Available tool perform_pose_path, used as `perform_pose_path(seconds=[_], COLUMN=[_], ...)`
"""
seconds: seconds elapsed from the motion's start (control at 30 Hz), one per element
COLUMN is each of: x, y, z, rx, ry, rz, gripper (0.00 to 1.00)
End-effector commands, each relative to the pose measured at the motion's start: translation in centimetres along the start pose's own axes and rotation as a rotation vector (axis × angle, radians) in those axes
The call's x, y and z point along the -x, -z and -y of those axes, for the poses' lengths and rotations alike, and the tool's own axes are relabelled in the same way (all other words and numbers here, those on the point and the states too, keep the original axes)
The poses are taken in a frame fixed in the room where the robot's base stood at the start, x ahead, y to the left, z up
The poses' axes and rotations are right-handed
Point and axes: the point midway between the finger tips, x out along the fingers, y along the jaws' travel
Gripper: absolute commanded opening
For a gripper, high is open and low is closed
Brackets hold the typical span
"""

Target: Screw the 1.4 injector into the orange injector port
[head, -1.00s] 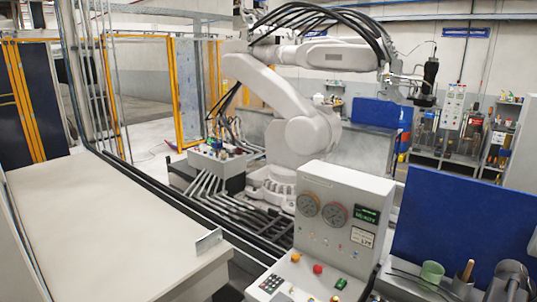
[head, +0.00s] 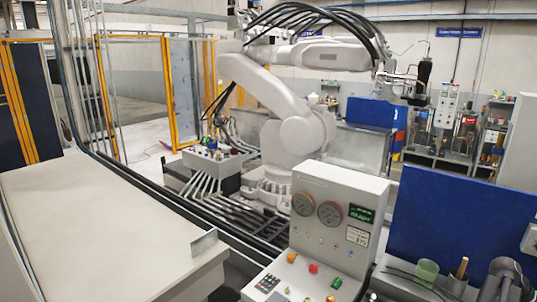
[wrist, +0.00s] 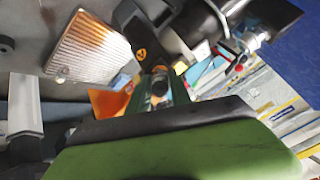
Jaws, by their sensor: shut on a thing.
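In the wrist view my gripper (wrist: 157,82) is shut on a small dark and green piece (wrist: 161,88). It may be the 1.4 injector; no marking on it can be read. A large green block with a black edge (wrist: 180,150) fills the bottom of that view, close to the camera. An orange part (wrist: 108,101) lies just left of the held piece and is partly hidden. I cannot tell whether it is the orange injector port, or whether the held piece touches it. My gripper cannot be made out in the head view.
In the wrist view a ribbed metal plate (wrist: 90,45) is at upper left. In the head view a panel with two gauges (head: 340,210) stands at centre front. A pale bench (head: 95,225) with a clear top is at left, and a blue board (head: 465,225) at right.

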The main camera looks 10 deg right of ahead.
Motion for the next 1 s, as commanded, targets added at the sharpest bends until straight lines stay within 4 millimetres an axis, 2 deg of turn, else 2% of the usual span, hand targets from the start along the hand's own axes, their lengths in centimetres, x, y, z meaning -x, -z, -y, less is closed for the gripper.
perform_pose_path(seconds=[0.13,0.5,0.63,0.83,0.87,1.0], x=[-0.03,-0.08,-0.11,-0.13,-0.13,-0.12], y=[0.02,0.02,0.06,0.07,0.07,0.06], z=[-0.01,-0.01,0.01,0.02,0.03,0.03], rx=[-0.178,-0.911,-1.033,-1.043,-1.042,-1.041], ry=[-0.001,-0.001,-0.002,-0.002,-0.001,-0.001], rz=[0.0,0.002,0.003,0.003,0.003,0.003], gripper=[0.0,0.0,0.0,0.0,0.26,0.44])
